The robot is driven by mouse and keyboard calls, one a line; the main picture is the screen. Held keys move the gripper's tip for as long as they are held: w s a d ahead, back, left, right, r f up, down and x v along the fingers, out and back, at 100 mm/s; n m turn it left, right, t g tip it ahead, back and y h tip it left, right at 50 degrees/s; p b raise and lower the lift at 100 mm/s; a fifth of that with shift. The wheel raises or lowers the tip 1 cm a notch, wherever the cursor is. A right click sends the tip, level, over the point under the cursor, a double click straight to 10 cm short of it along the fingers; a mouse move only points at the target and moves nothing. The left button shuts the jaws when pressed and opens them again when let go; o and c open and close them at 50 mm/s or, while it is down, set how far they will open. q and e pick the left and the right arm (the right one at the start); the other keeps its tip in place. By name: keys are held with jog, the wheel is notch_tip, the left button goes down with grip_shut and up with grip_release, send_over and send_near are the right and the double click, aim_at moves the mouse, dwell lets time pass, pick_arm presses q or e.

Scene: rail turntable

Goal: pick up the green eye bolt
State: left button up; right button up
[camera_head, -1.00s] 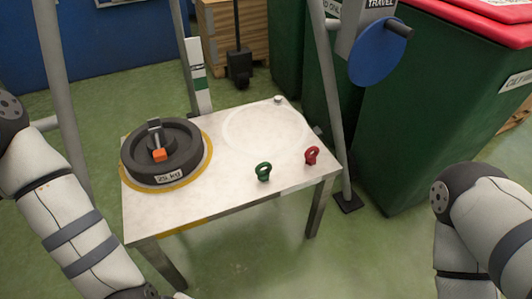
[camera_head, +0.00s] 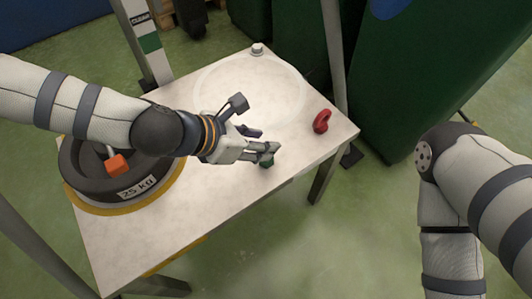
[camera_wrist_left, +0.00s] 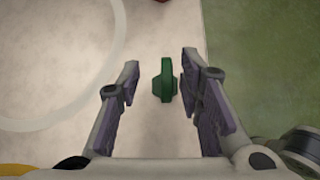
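The green eye bolt (camera_head: 267,162) stands on the white tabletop, mostly hidden behind my left gripper's near finger in the head view. It shows clearly in the left wrist view (camera_wrist_left: 164,82), edge-on, between the two finger lines near the tips. My left gripper (camera_head: 258,143) is open, its fingers on either side of the bolt with a gap on both sides; I see no contact. How deep the fingers are around it, I cannot tell. My right gripper is outside the frames; only the right arm shows.
The table (camera_head: 225,210) also carries a red eye bolt (camera_head: 321,121) to the right, a dark 25 kg weight (camera_head: 85,180) at left and a small metal knob (camera_head: 257,49) at the back. A grey post (camera_head: 333,55) and green bin (camera_head: 425,85) stand beyond the right edge.

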pick_arm(q)
jog(key=x, duration=0.2)
jog(key=b+x, duration=0.1)
jog(key=x, duration=0.1)
jog(key=s+x, duration=0.1)
jog(key=x, duration=0.1)
jog(key=shift+w+d+f, duration=0.1)
jog(key=shift+f, duration=0.1)
grip_shut()
jog(key=shift+r, duration=0.1)
notch_tip(320, 180, up, 3)
jog(key=shift+w+f+p, duration=0.1)
jog(key=shift+p, duration=0.2)
jog(key=s+d+r+p, duration=0.2)
jog(key=s+d+r, duration=0.2)
jog(key=s+r, duration=0.6)
jog(key=s, duration=0.3)
jog(key=shift+d+r+p, duration=0.15)
jog(key=shift+d+p, duration=0.05)
jog(key=shift+p, duration=0.2)
